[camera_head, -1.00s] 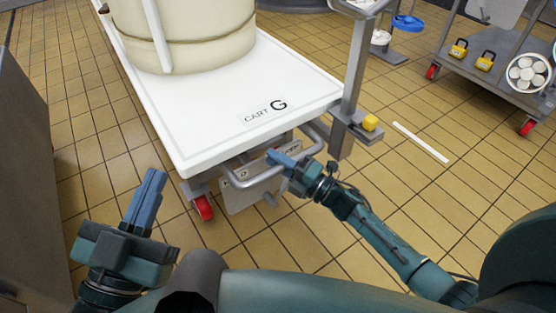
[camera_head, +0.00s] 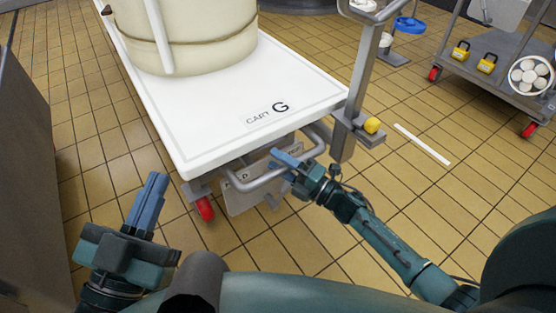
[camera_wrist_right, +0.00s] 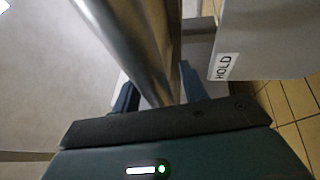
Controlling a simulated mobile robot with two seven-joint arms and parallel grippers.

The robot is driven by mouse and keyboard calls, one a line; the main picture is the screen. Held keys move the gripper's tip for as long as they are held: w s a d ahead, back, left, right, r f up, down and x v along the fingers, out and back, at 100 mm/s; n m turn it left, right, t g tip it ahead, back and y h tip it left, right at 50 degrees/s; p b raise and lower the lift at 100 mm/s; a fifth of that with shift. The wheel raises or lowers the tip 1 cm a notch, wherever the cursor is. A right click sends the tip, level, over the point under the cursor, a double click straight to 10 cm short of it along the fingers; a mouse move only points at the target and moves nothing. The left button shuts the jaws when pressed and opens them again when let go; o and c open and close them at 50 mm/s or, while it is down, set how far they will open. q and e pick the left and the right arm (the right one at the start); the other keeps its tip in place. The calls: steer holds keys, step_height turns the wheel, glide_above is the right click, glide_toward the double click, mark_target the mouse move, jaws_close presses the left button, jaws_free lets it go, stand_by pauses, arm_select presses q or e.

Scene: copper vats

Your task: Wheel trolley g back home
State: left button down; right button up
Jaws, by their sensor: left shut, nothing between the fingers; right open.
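Trolley g (camera_head: 215,125) is a white-topped cart with a "CART G" label at its near end. Its grey tubular handle (camera_head: 250,183) sticks out towards me below the top. My right gripper (camera_head: 284,158) is at this handle with its fingers open. In the right wrist view the metal handle bar (camera_wrist_right: 130,45) runs down between the two open fingers (camera_wrist_right: 160,92); I cannot tell whether they touch it. My left gripper (camera_head: 154,188) is shut and empty, left of the trolley's near corner, apart from it.
A cream vat (camera_head: 195,45) stands on the trolley. A grey post (camera_head: 362,75) with a yellow block stands at its right corner. Another cart (camera_head: 500,75) with yellow padlocks is at the upper right. A grey cabinet side (camera_head: 30,170) bounds the left.

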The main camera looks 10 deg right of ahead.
arm_select(q)
steer(key=shift+s+f+n+g+y+p, duration=0.2)
steer(key=shift+f+y+p, duration=0.15)
steer(key=shift+f+p, duration=0.15)
steer(key=shift+s+f+n+g+y+p, duration=0.1)
steer(key=shift+f+n+g+y+p, duration=0.1)
steer(key=shift+f+y+p, duration=0.3)
arm_select(e)
steer(key=v, duration=1.2)
steer(key=shift+s+d, duration=0.15)
arm_select(q)
steer(key=shift+r, duration=0.1)
arm_select(e)
steer(key=shift+f, duration=0.15)
arm_select(q)
steer(key=shift+r+h, duration=0.1)
steer(key=shift+h, duration=0.25)
